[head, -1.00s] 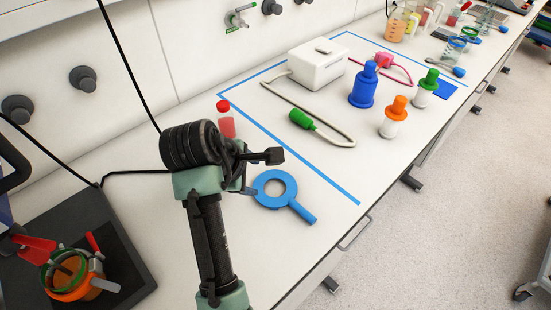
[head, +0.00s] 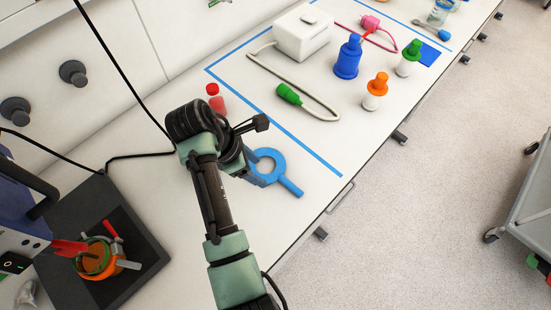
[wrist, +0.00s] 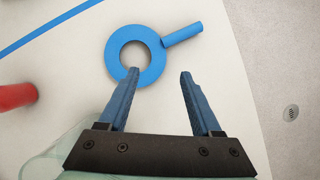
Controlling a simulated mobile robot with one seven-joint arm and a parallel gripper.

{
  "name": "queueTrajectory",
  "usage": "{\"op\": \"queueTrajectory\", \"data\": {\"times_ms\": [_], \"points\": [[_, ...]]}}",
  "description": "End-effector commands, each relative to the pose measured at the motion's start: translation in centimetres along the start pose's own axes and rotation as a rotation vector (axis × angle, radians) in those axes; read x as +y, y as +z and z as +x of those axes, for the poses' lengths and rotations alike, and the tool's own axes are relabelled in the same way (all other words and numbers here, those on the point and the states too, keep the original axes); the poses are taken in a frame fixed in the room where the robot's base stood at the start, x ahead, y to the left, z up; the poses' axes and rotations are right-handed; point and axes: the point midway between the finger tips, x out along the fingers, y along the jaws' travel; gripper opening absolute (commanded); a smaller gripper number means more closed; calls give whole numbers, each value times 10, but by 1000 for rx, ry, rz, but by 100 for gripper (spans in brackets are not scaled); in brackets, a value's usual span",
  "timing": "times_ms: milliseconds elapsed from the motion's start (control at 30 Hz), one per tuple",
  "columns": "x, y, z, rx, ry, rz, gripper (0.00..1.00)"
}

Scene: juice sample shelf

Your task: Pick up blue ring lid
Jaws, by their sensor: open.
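The blue ring lid (head: 268,167) lies flat on the white bench, with its straight handle pointing to the lower right in the head view. In the wrist view, the blue ring lid (wrist: 136,55) is beyond the fingertips, its handle to the upper right. My gripper (wrist: 158,72) is open with nothing between its blue fingers. The left fingertip overlaps the ring's lower edge in the picture; I cannot tell how high it is above it. In the head view my arm hides most of my gripper.
Blue tape (head: 290,138) marks an area with a white box (head: 303,40), a green-ended cable (head: 289,94) and blue, orange and green-topped bottles. The bench's front edge is near the handle.

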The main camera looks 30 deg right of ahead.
Motion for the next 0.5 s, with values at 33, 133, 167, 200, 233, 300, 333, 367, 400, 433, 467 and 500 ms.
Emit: {"op": "queueTrajectory", "data": {"times_ms": [33, 133, 167, 200, 233, 300, 333, 367, 400, 433, 467, 500], "points": [[0, 0, 4, 0, -1, 0, 66], [0, 0, 10, 0, -1, 0, 66], [0, 0, 12, 0, -1, 0, 66], [0, 0, 16, 0, -2, 0, 66], [0, 0, 19, 0, -3, -1, 66], [0, -1, 30, 0, -4, -1, 66], [0, -2, 35, 1, -4, 0, 66], [0, -2, 39, 1, -3, 0, 66], [1, -2, 46, 1, -3, 1, 66], [1, -2, 50, 1, -2, 1, 66], [1, -2, 53, 1, -2, 1, 66], [1, -2, 56, 1, -1, 1, 66]]}}
